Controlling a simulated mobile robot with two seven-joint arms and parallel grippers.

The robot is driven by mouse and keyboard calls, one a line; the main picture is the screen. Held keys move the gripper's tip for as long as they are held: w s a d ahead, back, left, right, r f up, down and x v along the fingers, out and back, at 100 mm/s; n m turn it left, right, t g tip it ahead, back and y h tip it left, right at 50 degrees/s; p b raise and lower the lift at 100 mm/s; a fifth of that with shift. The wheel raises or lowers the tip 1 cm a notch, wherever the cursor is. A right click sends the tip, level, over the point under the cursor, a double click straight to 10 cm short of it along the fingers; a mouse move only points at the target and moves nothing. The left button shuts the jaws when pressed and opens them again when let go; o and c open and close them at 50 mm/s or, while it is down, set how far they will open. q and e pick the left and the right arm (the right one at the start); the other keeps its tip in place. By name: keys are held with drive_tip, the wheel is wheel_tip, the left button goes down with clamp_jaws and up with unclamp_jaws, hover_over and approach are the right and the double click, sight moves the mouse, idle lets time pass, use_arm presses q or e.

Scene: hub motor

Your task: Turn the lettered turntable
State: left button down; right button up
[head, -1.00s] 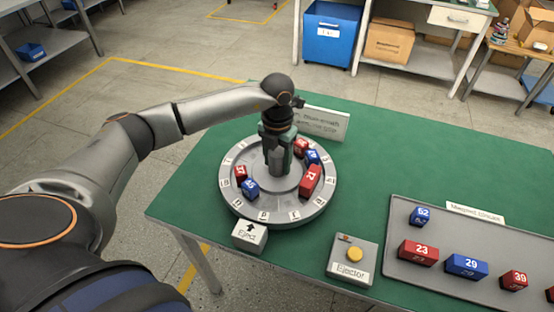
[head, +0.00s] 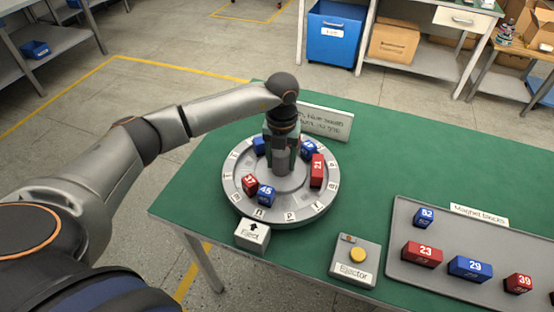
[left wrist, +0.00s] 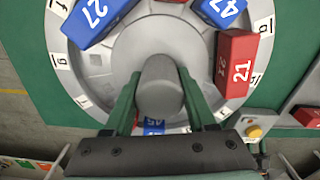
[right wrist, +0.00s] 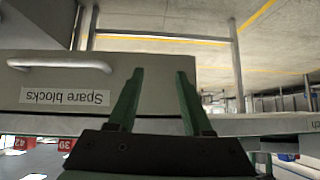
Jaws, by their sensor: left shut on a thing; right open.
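The round grey turntable (head: 235,198) with letters on its rim stands on the green table. It carries red and blue numbered blocks, among them red 21 (head: 317,171), red 17 (head: 250,184) and blue 45 (head: 266,195). Blue 27 (left wrist: 95,15) and blue 47 (left wrist: 222,10) show in the left wrist view. My left gripper (head: 282,165) points down over the centre. It is shut on the grey central knob (left wrist: 160,92), seen between its fingers in the left wrist view. My right gripper (right wrist: 155,100) is open and empty, facing a drawer labelled "Spare blocks" (right wrist: 160,72).
A block labelled "Eject" (head: 252,235) with an arrow stands by the turntable's near edge. The Ejector box (head: 355,262) has a yellow button. A grey tray (head: 400,215) at right holds several numbered blocks. A sign (head: 326,122) stands behind the turntable.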

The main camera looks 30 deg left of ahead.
use_arm(q)
drive_tip(key=shift+r, duration=0.1)
idle(0.5)
drive_tip(key=shift+c, duration=1)
unclamp_jaws()
wheel_tip(320, 180, up, 12)
drive_tip(key=shift+r+b, duration=0.25)
drive_tip(key=shift+b, duration=0.3)
drive_tip(key=shift+s+f, duration=0.1)
